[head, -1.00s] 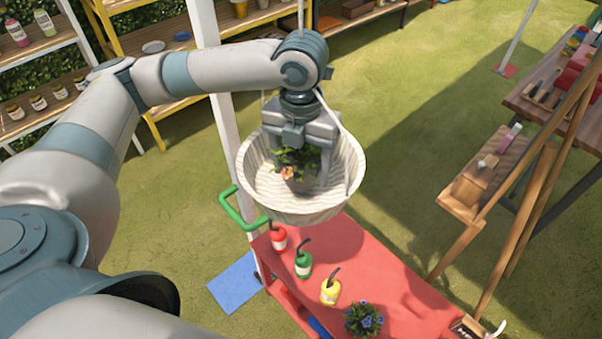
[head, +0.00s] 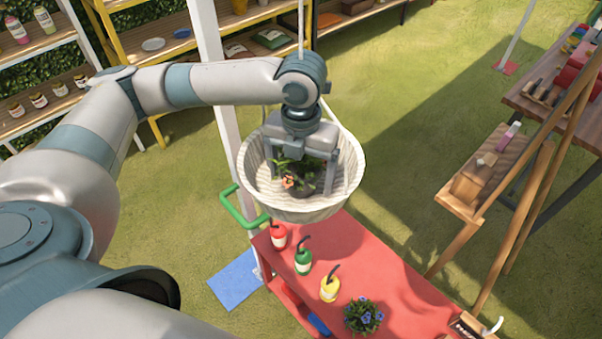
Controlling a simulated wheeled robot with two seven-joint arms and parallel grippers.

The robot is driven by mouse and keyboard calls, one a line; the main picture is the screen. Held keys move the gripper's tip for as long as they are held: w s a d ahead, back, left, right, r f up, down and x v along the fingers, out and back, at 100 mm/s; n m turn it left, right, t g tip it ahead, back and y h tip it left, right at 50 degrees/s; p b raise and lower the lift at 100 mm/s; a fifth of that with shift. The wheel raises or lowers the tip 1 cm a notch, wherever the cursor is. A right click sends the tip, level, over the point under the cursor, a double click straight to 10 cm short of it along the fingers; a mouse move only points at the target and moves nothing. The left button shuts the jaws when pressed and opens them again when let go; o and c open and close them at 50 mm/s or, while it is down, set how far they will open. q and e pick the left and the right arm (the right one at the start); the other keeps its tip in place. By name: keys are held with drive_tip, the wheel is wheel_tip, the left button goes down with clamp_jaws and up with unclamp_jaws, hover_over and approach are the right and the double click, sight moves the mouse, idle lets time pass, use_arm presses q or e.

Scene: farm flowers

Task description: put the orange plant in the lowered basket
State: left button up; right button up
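The orange plant (head: 288,182), green leaves with an orange bloom in a dark pot, is inside the white ribbed basket (head: 262,198). The basket hangs from a cord above the red cart. My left gripper (head: 300,178) reaches down into the basket from above. Its fingers are spread wide, one on each side of the plant, with space visible between them and the pot. The pot appears to rest on the basket's floor. My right gripper is not in view.
The red cart (head: 388,262) carries red (head: 278,237), green (head: 303,262) and yellow (head: 329,289) bottles and a blue-flowered plant (head: 362,317). A white post (head: 229,130) stands left of the basket. A wooden stand (head: 500,180) is at right. Grass between is clear.

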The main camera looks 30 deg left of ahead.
use_arm(q)
drive_tip(key=shift+r, duration=0.1)
wheel_tip(320, 180, up, 11)
drive_tip(key=b, duration=0.3)
drive_tip(key=shift+r, duration=0.1)
drive_tip(key=shift+r+b, duration=0.3)
drive_tip(key=shift+r, duration=0.2)
drive_tip(key=shift+a, duration=0.1)
